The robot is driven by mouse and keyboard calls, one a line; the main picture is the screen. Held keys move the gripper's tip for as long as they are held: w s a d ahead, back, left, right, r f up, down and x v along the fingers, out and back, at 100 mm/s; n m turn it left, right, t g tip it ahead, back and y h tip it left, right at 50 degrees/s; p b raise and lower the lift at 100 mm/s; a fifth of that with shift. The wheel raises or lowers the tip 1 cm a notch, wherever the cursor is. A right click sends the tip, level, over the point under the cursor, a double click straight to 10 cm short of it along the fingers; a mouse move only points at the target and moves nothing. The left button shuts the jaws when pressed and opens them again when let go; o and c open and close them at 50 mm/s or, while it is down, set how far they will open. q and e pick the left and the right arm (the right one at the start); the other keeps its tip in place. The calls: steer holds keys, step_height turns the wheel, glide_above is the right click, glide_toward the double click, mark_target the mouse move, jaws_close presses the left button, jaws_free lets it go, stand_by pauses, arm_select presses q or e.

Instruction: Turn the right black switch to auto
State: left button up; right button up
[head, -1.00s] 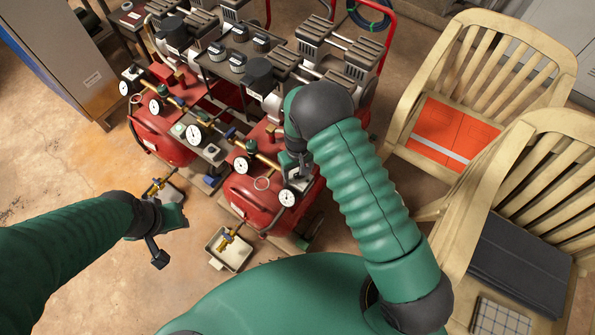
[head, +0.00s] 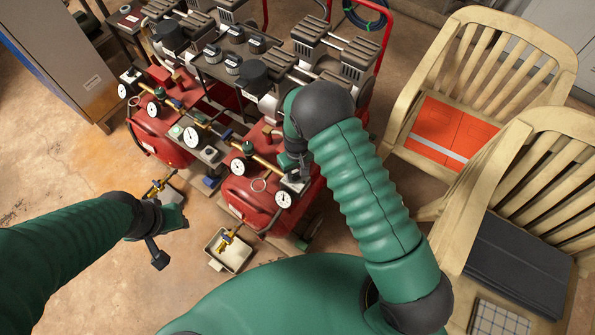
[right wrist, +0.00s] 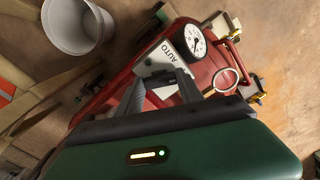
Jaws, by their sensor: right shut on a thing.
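The right compressor's red tank (head: 250,200) stands in the middle of the head view. Its pale switch plate, lettered AUTO (right wrist: 152,58), shows in the right wrist view beside a white gauge (right wrist: 191,42). My right gripper (right wrist: 160,94) is at this plate, its dark fingers closed on the right black switch, which they mostly hide. In the head view my right gripper (head: 298,168) is partly hidden by its own wrist. The switch's exact angle cannot be read. My left gripper (head: 165,240) hangs over the floor, away from the compressors; its fingers are unclear.
A second red compressor (head: 160,138) stands to the left. A small tray (head: 216,262) with a brass fitting lies on the floor in front. Wooden chairs (head: 440,90) stand on the right. A white bucket (right wrist: 75,27) shows in the right wrist view. Floor at left is clear.

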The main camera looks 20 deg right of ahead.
steer(key=shift+w+a+r+n, duration=0.1)
steer(key=shift+w+r+n, duration=0.05)
steer(key=shift+n, duration=0.75)
steer(key=n+p, duration=0.1)
steer(key=n, duration=0.2)
steer(key=n+p, duration=0.1)
steer(key=n, duration=0.5)
steer(key=shift+w+n, duration=0.1)
steer(key=shift+n, duration=0.2)
steer(key=o, duration=1.1)
steer(key=shift+o, duration=1.4)
